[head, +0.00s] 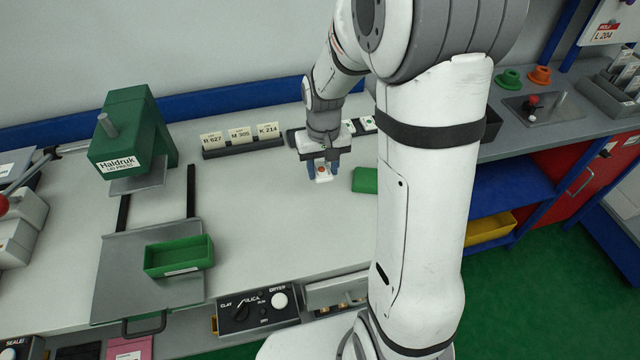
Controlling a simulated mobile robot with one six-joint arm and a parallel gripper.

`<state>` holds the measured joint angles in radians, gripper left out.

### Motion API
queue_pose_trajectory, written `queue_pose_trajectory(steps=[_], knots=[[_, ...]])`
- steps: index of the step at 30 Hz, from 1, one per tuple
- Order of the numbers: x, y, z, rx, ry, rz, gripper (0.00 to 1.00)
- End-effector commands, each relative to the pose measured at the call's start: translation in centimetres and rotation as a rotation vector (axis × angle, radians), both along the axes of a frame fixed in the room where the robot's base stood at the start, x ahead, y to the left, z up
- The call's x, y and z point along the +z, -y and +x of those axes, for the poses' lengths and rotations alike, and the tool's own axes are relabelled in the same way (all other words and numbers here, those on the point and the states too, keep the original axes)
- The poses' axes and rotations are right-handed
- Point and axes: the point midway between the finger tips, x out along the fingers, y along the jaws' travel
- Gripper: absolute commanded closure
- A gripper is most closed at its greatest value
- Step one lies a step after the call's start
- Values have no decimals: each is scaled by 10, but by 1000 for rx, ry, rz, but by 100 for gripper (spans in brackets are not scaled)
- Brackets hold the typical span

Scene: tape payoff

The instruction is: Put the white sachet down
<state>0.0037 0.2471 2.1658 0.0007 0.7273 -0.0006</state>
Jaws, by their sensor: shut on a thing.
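The white sachet (322,178) shows an orange-red dot on its face. My gripper (322,171) is shut on it, with its blue fingers on either side of the sachet. The gripper points down over the pale worktop, near the back and right of the row of label cards. I cannot tell whether the sachet touches the worktop or hangs just above it. An open green tray (180,268) sits on the grey sliding plate at the left. A green thing (365,180) lies right of my gripper, partly hidden by my arm.
A green Haldruk lid press (130,140) stands at the back left. A holder with cards R 627, M 305 and K 214 (240,141) stands left of my gripper. A control box (258,307) is at the front edge. The worktop (265,215) between is clear.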

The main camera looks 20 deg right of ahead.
Motion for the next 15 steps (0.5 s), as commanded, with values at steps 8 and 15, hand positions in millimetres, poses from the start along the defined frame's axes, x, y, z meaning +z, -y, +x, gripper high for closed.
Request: queue_pose_trajectory(steps=[8, 15], knots=[[-46, 1, -1, -2, -4, 0, 87], [-75, 1, -1, -1, -7, 0, 87]])
